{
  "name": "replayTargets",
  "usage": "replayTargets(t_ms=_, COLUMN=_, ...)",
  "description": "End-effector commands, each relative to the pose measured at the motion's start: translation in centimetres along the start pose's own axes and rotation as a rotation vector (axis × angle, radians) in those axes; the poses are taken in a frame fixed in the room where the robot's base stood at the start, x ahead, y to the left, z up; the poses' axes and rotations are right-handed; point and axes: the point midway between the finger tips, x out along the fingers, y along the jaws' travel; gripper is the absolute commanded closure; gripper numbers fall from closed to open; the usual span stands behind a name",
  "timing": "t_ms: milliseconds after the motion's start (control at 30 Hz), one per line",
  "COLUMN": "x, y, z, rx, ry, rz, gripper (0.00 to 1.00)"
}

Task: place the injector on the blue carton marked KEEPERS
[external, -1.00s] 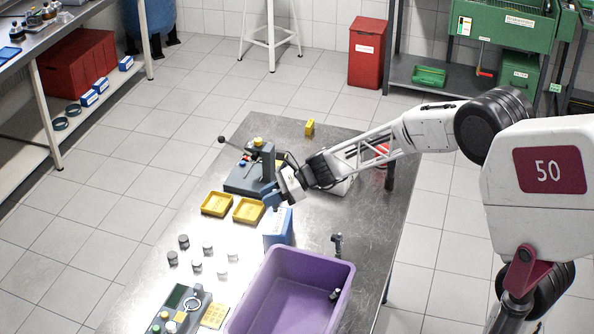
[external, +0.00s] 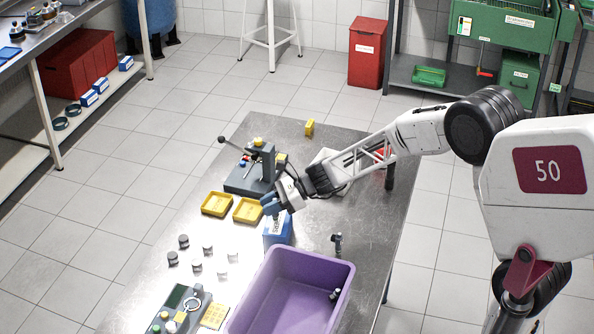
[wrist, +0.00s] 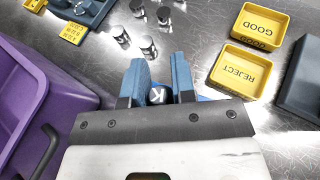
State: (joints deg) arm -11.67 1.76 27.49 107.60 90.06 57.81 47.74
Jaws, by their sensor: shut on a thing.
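The blue carton (external: 276,233) with a white label stands on the metal table beside the purple bin. My gripper (external: 270,207), with blue fingers, is directly above the carton's top, close to it; I cannot tell whether what it holds touches the carton. In the wrist view my gripper (wrist: 157,82) is shut on a small dark part, apparently the injector (wrist: 158,96), mostly hidden between the fingers. A white letter K shows there. A little of the blue carton (wrist: 205,98) shows behind the fingers.
The purple bin (external: 341,275) stands close in front of the carton. Yellow trays, GOOD (wrist: 262,22) and REJECT (wrist: 242,70), lie behind. Several small dark cylinders (external: 183,241) stand to the left. A small upright part (external: 337,241) stands right of the carton. A lever press (external: 250,178) is behind.

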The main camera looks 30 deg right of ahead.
Motion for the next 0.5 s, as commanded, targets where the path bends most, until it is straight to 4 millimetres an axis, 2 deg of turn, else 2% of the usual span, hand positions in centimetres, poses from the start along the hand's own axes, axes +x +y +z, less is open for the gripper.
replayTargets(t_ms=267, x=0.12, y=0.01, z=-0.29, rx=0.001, ry=0.000, rz=0.000, gripper=0.99)
replayTargets(t_ms=300, x=0.11, y=0.00, z=-0.27, rx=0.001, ry=0.000, rz=0.000, gripper=0.71)
replayTargets(t_ms=433, x=0.11, y=0.00, z=-0.27, rx=0.000, ry=0.000, rz=0.000, gripper=0.51)
replayTargets(t_ms=500, x=0.11, y=0.00, z=-0.27, rx=0.000, ry=0.000, rz=0.000, gripper=0.50)
